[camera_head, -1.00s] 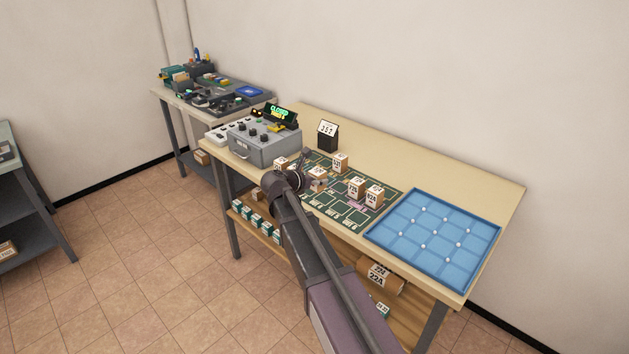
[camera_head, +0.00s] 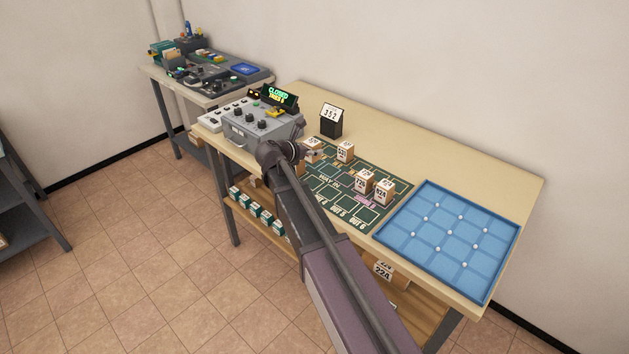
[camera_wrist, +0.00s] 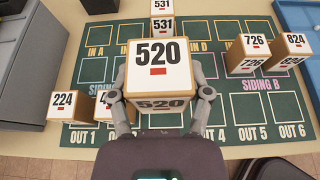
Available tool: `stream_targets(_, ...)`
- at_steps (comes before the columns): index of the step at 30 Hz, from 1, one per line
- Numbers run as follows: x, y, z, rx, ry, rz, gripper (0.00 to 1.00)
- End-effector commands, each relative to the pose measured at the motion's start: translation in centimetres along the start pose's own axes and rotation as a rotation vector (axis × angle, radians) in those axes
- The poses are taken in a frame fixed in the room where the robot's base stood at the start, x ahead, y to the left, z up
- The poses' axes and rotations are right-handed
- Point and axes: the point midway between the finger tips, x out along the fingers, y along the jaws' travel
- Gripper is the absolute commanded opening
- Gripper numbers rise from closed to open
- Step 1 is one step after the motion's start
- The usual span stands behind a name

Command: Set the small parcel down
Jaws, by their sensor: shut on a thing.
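My gripper (camera_wrist: 162,97) is shut on a small parcel marked 520 (camera_wrist: 159,65), with one finger on each side of it. The parcel is a cardboard box with a white top and a red mark. It looks larger than the other boxes in the wrist view and appears held above the green mat (camera_wrist: 213,106). In the head view a box (camera_head: 313,147) shows at the end of my arm, partly hidden by it. Parcel 531 (camera_wrist: 162,20) stands behind the held one. Parcel 224 (camera_wrist: 63,105) and a partly covered box (camera_wrist: 104,106) stand at left.
Parcels 726 (camera_wrist: 255,50) and 824 (camera_wrist: 293,45) stand at right on the mat. A blue tray (camera_head: 451,199) lies right of the mat. A grey control box (camera_head: 257,125) and a card stand (camera_head: 331,120) are left and behind. Several mat squares are bare.

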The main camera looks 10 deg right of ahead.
Motion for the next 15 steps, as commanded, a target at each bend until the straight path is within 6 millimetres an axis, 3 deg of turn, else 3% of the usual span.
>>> stream_targets(10, 0.4, -0.6, 0.1, 0.003, 0.0, -0.007, 0.11)
stream_targets(15, -0.1, -2.0, -0.7, 0.003, 0.0, -0.009, 0.11)
